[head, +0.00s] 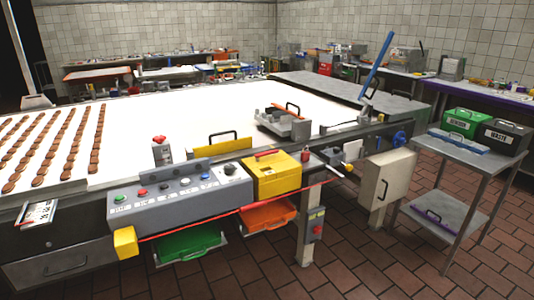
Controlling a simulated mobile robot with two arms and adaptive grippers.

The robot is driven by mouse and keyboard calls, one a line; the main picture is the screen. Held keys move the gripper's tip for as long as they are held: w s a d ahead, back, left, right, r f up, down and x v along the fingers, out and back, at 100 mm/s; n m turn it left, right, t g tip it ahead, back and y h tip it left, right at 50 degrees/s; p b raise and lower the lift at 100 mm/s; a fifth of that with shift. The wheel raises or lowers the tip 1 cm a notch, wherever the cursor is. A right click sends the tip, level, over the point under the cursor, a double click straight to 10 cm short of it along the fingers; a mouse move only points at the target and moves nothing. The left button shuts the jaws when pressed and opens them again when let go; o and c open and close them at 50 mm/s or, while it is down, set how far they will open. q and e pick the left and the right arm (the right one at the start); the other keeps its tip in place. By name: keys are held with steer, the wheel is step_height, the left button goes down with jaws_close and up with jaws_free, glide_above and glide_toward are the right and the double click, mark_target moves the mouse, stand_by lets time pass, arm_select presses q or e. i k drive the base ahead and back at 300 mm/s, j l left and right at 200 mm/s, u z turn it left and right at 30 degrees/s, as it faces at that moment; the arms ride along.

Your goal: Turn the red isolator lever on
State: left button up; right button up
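A small grey switch box (313,218) is fixed to the front leg of the long machine. A small red part (318,231) shows on its face. It may be the red isolator lever, but it is too small for me to tell its position. A yellow box (277,178) with a red handle (266,153) on top stands at the machine's front edge. Neither of my grippers is in view.
A grey control panel (178,203) with several buttons is on the machine's front. A red cord (225,214) runs below it. Green (189,244) and orange (267,215) trays hang underneath. A metal side table (468,150) stands right. The tiled floor (370,265) in front is clear.

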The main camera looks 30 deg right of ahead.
mark_target(257, 156)
steer(key=i, duration=0.7)
steer(key=i+z, duration=0.25)
steer(key=z, duration=0.15)
steer(key=i+z, duration=0.35)
steer(key=i+j+z, duration=0.15)
steer(key=z, duration=0.25)
